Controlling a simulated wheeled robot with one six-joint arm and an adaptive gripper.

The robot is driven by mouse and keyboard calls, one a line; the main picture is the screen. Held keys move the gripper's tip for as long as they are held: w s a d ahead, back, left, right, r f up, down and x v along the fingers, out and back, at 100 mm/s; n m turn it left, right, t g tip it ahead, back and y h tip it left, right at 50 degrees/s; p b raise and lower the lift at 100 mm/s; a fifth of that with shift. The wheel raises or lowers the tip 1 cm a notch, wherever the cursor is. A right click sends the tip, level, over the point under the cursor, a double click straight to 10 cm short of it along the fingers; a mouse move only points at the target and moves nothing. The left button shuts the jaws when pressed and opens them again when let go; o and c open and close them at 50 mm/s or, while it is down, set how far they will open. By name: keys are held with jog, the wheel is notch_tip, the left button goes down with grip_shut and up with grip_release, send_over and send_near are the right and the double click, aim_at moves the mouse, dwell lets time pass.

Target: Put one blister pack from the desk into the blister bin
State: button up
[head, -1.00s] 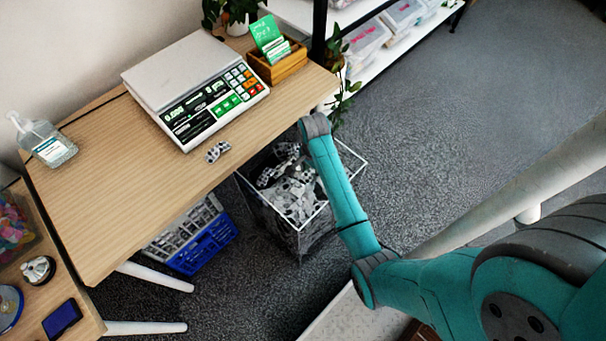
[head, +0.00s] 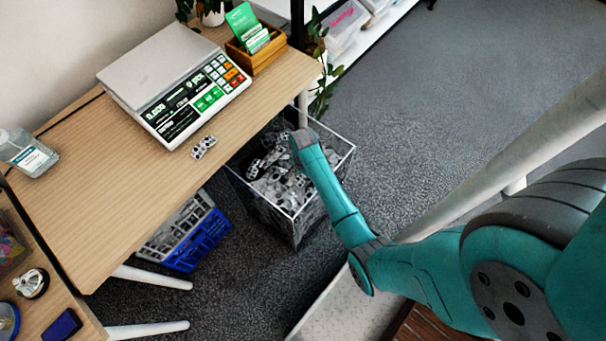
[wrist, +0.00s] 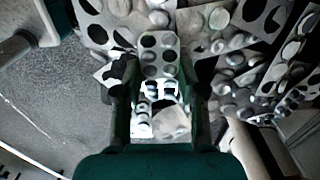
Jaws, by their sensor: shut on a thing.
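My gripper (wrist: 158,88) is shut on a blister pack (wrist: 160,45), which sticks out between the fingers in the wrist view. The pack is pale with dark round cavities. Below it, many similar packs fill the wrist view, so its gap to them is hard to judge. In the head view, the blister bin (head: 265,212) is an open, white-rimmed box on the floor beside the desk (head: 120,195), holding a heap of packs. My arm reaches over the bin, and my gripper is not clearly visible there. Another blister pack (head: 204,147) lies on the desk near its front edge.
A scale (head: 175,85) and a wooden card box (head: 258,52) stand on the desk, with a clear bottle (head: 30,155) at left. A blue crate (head: 200,240) sits under the desk. A plant (head: 322,75) hangs near the bin's far side.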

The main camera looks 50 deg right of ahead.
aim_at(303, 177)
jog(key=shift+f, duration=0.15)
jog(key=o, duration=0.6)
jog(key=shift+o, duration=0.2)
notch_tip(303, 177, up, 12)
dwell(0.4)
dwell(0.5)
